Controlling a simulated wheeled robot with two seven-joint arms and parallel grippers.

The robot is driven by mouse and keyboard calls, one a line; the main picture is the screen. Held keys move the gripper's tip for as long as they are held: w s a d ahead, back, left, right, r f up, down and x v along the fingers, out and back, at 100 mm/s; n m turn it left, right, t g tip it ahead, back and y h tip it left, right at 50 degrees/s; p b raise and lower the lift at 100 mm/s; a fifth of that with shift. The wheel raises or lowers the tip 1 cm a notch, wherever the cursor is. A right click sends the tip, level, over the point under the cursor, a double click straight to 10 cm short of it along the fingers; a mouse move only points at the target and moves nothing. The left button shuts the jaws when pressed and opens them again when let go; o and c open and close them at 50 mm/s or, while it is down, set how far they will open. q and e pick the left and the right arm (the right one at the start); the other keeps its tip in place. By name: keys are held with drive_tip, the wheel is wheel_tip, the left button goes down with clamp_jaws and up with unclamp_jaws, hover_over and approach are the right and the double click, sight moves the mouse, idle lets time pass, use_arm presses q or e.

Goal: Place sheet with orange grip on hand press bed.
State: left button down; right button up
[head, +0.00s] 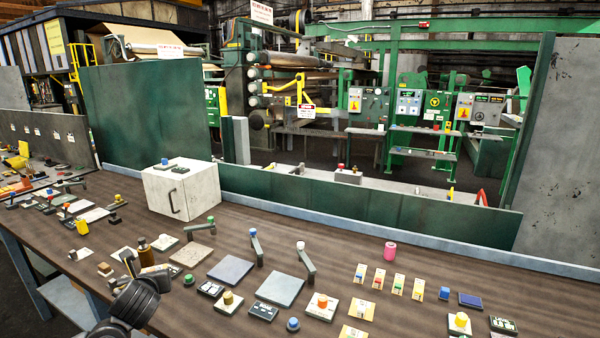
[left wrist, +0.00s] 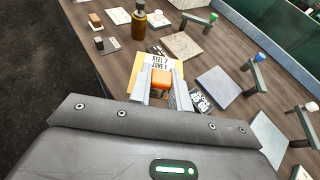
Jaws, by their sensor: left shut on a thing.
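My left gripper (left wrist: 162,88) is shut on the orange grip (left wrist: 160,79) of a yellow-edged sheet (left wrist: 138,68) with a white label reading "REEL 7 ZONE 1". In the head view my left gripper (head: 128,268) is at the lower left, over the front part of the bench. Three flat beds with levers stand to its right: a speckled tan one (head: 192,255) with a green knob, a blue-grey one (head: 231,269) with a blue knob, and a grey one (head: 279,289) with a white knob. All three look bare. My right gripper is out of view.
A brown bottle (left wrist: 139,20) stands just beyond the held sheet. A white box (head: 180,188) stands at the back. Small cards with knobs, one with an orange-red knob (head: 322,300), lie to the right. A green panel (head: 370,215) edges the bench.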

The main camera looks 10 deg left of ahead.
use_arm(q)
drive_tip(key=s+d+r+m+h, duration=0.2)
drive_tip(key=d+r, duration=0.2)
drive_tip(key=d, duration=0.3)
drive_tip(key=s+d+r+m+t+h, duration=0.1)
drive_tip(key=d+r, duration=0.3)
drive_tip(key=d, duration=0.4)
drive_tip(key=s+d+r+m+h, duration=0.2)
drive_tip(key=s+d+r+h, duration=0.1)
drive_tip(key=d, duration=0.4)
drive_tip(key=shift+s+d+r+m+t, duration=0.3)
drive_tip(key=shift+s+r+m+t, duration=0.15)
drive_tip(key=shift+r, duration=0.3)
